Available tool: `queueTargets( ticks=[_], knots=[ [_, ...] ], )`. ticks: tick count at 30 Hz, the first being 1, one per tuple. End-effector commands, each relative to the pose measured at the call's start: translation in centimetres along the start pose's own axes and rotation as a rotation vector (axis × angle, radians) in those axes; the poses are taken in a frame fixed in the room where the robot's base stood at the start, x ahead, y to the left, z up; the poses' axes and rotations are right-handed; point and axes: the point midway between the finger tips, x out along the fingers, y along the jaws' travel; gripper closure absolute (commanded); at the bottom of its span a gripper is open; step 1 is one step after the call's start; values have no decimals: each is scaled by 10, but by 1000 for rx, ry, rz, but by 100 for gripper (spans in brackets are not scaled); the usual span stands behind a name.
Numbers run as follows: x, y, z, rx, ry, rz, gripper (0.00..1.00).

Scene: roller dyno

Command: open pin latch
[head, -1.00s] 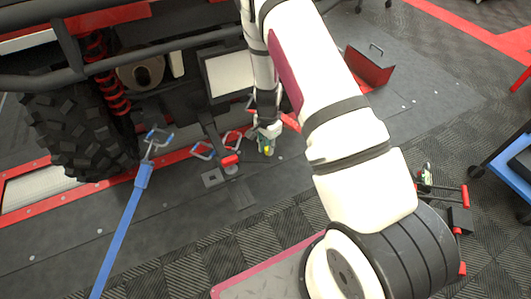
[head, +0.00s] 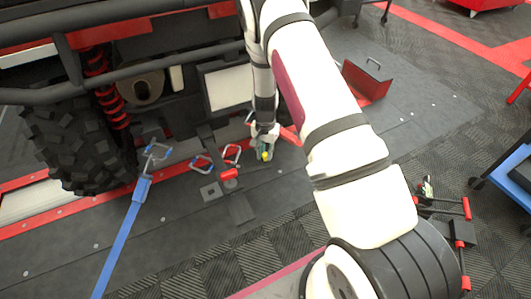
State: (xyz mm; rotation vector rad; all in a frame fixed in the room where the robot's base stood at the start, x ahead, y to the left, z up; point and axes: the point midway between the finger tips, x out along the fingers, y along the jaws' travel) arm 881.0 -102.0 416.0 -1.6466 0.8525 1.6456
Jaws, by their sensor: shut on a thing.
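My arm reaches from the lower right to my gripper (head: 264,150), which points down near the front of the vehicle. The gripper is shut on a small part with a yellow tip, seemingly the pin latch (head: 266,156). The fingers and the arm's end cover most of it, so I cannot tell whether the pin is in or out.
Left of my gripper are a red-and-grey shackle fitting (head: 229,174) and a blue strap (head: 128,225) with a hook. The vehicle's knobby tire (head: 75,145) and bumper bar are at the left. A blue cart (head: 505,180) stands at the right edge.

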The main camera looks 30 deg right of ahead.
Motion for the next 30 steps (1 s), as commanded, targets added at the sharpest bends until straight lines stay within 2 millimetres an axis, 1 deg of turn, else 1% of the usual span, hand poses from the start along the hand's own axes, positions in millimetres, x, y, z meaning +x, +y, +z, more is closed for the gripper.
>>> queueTargets(
  ticks=[4, 5, 6, 7, 16, 20, 23, 30],
  knots=[
    [0, 0, 1, 0, -1, 0, 100],
    [0, 0, 1, 1, -1, 0, 77],
    [0, 0, 1, 1, -1, 0, 68],
    [0, 0, 1, 1, -1, 0, 61],
    [0, 0, 0, 1, -1, 0, 60],
    [-8, -1, 0, 1, 1, -1, 60],
    [-23, 0, 0, 1, 1, -1, 60],
    [-72, -1, 0, 0, 2, -3, 60]
  ],
)
